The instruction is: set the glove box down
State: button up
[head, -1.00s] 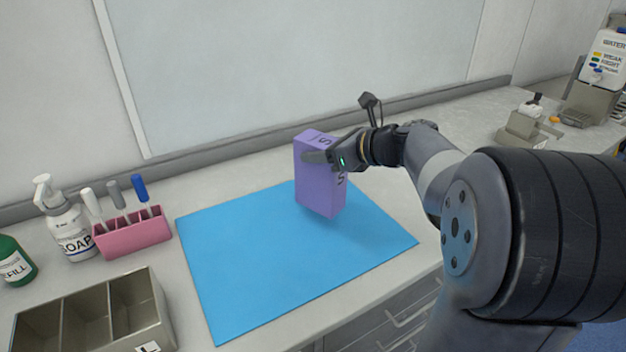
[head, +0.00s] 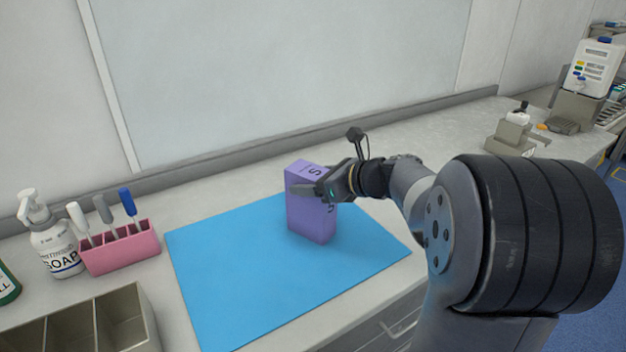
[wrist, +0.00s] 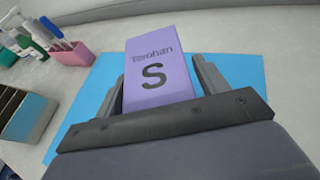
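The glove box (head: 310,222) is a purple carton marked with a black S. It stands upright on the blue mat (head: 225,290), toward its back right part, and its base appears to touch the mat. My gripper (head: 312,185) is around the upper part of the box, reaching in from the right. In the wrist view the box (wrist: 158,75) lies between my two fingers (wrist: 158,88). Narrow gaps show beside it, so the fingers look slightly open. The far finger is hidden behind the box in the head view.
A soap bottle (head: 54,240) and a pink rack (head: 122,250) with several handled tools stand left of the mat. A metal compartment tray (head: 145,320) is at the front left. The mat's left and front parts are clear. A wall rises behind the counter.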

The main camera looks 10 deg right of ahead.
jog(key=shift+o, duration=0.3)
jog(key=shift+r, duration=0.15)
jog(key=shift+s+d+r, duration=0.1)
jog(key=shift+d+r, duration=0.05)
jog(key=shift+d, duration=0.05)
jog(key=v, duration=1.1)
jog(key=shift+s, duration=0.25)
jog(key=shift+d, duration=0.15)
